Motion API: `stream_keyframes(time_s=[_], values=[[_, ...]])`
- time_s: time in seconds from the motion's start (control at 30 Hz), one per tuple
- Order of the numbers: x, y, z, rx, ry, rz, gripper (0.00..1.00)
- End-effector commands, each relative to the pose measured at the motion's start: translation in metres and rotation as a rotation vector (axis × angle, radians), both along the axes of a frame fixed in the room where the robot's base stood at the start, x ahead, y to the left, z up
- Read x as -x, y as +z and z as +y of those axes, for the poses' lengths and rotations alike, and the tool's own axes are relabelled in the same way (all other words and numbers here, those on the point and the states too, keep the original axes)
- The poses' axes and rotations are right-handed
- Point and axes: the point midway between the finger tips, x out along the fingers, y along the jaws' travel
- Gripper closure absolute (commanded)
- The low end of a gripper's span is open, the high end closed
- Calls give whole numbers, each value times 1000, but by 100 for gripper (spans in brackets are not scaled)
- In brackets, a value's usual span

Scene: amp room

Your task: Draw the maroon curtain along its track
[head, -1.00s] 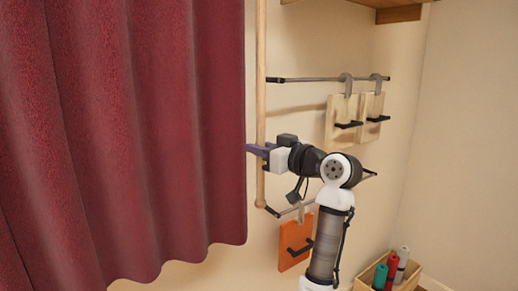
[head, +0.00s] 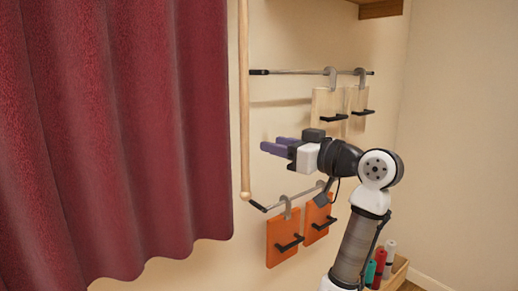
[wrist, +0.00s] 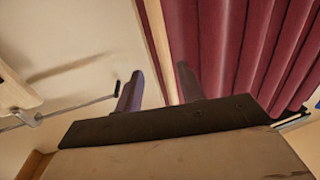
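The maroon curtain (head: 110,130) hangs in folds across the left of the head view. It also fills the upper right of the wrist view (wrist: 245,40). A pale wooden rod (head: 244,100) hangs upright just beside the curtain's right edge and ends in a rounded tip. My gripper (head: 275,146) is to the right of the rod's lower part, with its purple fingers pointing left and apart from the rod in the head view. In the wrist view the fingers (wrist: 159,90) are spread with nothing held, and the rod (wrist: 154,40) shows beyond the gap between them. The curtain's track is out of view.
Metal rails on the wall hold hooked pale boards (head: 328,105) above and orange boards (head: 282,238) below, close to my arm. A wooden shelf (head: 380,8) is at the top. A box (head: 398,271) with coloured rolls stands at lower right.

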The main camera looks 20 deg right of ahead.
Motion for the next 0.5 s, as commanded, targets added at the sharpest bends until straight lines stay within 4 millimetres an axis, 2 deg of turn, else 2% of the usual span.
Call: stream_keyframes(time_s=[0.1, 0.2, 0.5], values=[[19, -2, -11, 0, -2, -1, 61], [30, -1, -17, 0, -2, -1, 61], [38, 0, -21, -1, -1, 0, 61]])
